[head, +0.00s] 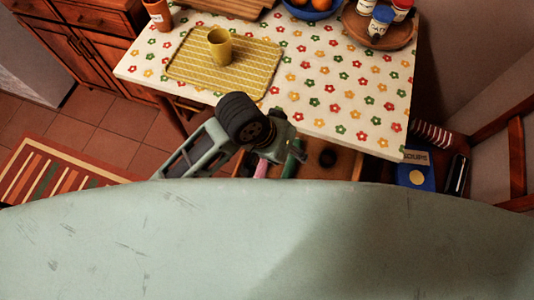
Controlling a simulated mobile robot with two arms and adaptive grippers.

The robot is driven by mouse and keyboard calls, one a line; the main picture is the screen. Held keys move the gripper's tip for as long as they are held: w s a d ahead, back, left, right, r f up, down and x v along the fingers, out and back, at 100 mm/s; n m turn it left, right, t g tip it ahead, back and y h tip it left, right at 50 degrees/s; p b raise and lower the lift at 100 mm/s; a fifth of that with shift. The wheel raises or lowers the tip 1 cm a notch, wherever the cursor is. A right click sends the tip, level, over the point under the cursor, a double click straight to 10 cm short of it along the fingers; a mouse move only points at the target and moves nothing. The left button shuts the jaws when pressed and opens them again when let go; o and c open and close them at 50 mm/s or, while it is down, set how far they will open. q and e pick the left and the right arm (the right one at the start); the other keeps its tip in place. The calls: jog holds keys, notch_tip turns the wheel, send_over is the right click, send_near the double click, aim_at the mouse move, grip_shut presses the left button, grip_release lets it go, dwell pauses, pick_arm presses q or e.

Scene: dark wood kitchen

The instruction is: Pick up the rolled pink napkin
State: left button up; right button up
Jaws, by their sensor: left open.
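The rolled pink napkin (262,169) lies in an open wooden drawer (347,165) below the table's front edge. Only a short piece of it shows; the rest is hidden by my arm above and my pale green body below. My left gripper (280,152) is over the drawer, just above and beside the napkin, and is open with nothing seen in it. The wrist covers its fingertips in part, so I cannot tell whether they touch the napkin. My right gripper is out of view.
A green rolled item (293,158) and a dark round item (328,158) are in the drawer. The flowered table (340,100) above holds a yellow mat (190,68) with a mug (220,47), a fruit bowl and a jar tray (400,36). A blue box (415,172) stands right.

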aim_at(262, 168)
pick_arm(q)
jog(key=shift+w+d+f+g+y, duration=0.25)
jog(key=shift+w+f+y, duration=0.15)
jog(key=shift+w, duration=0.1)
jog(key=shift+w+d+f+g+y, duration=0.2)
jog(key=shift+w+f+g+y, duration=0.1)
jog(key=shift+w+y, duration=0.15)
jog(key=w+a+y, duration=0.1)
jog(key=w+a+f+y, duration=0.1)
jog(key=w+a, duration=0.1)
jog(key=w+a+f+n+y, duration=0.1)
jog(key=a, duration=0.1)
jog(key=shift+w+a, duration=0.15)
jog(key=f, duration=0.7)
jog(key=shift+w+a+f, duration=0.15)
jog(key=shift+a+f, duration=0.05)
jog(key=shift+f, duration=0.1)
jog(key=shift+c, duration=0.4)
jog(key=c, duration=1)
jog(key=shift+r, duration=0.15)
